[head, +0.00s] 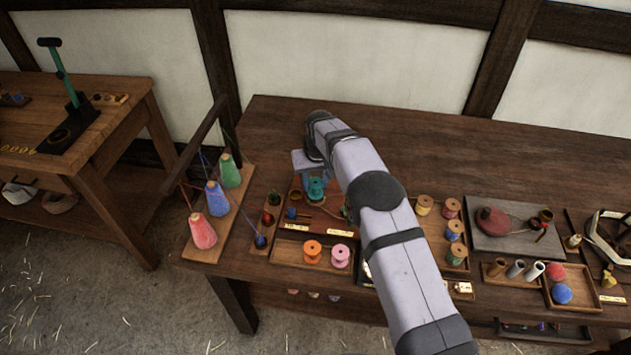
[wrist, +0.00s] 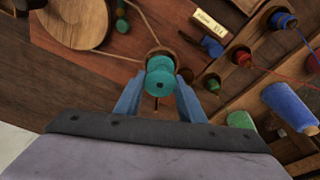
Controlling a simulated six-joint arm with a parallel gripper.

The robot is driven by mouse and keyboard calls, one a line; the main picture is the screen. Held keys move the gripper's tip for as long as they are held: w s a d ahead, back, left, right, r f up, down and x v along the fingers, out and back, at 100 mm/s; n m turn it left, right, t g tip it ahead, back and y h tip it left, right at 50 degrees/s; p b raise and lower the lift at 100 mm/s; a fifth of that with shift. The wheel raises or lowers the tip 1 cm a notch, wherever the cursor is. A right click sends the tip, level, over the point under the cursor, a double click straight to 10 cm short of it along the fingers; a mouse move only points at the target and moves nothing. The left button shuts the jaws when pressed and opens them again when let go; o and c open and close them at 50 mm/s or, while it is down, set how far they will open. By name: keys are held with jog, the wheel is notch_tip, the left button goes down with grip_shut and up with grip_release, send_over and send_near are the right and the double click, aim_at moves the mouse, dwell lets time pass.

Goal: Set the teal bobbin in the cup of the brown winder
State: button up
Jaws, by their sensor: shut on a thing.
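The teal bobbin (head: 317,186) is held at the left part of the bench in the head view. In the wrist view my gripper (wrist: 160,86) has its two blue fingers closed on the sides of the teal bobbin (wrist: 161,77). A brown round cup rim (wrist: 160,51) shows just behind the bobbin, partly hidden by it. I cannot tell whether the bobbin touches the cup or is above it. The brown winder's wooden wheel (wrist: 78,20) lies at upper left in the wrist view, with a cord running towards the cup. My arm hides most of this winder in the head view.
Orange (head: 312,251) and pink bobbins (head: 341,255) sit in a tray in front. A rack of coloured thread cones (head: 215,198) stands left. A grey-board winder with a red wheel (head: 491,221) is at right. The rear of the bench (head: 440,150) is clear.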

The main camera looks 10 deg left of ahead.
jog(key=shift+f+b, duration=0.45)
jog(key=shift+f, duration=0.25)
jog(key=shift+f, duration=0.15)
dwell(0.4)
jog(key=o, duration=1.3)
jog(key=shift+w+a+p+v, duration=0.1)
jog(key=shift+w+p+v, duration=0.15)
jog(key=shift+p+v, duration=0.8)
jog(key=shift+w+a+p+v, duration=0.1)
jog(key=shift+w+p+v, duration=0.3)
jog(key=shift+v, duration=1.2)
jog(key=shift+w+a+p+v, duration=0.1)
jog(key=shift+p+v, duration=0.75)
jog(key=shift+v, duration=0.45)
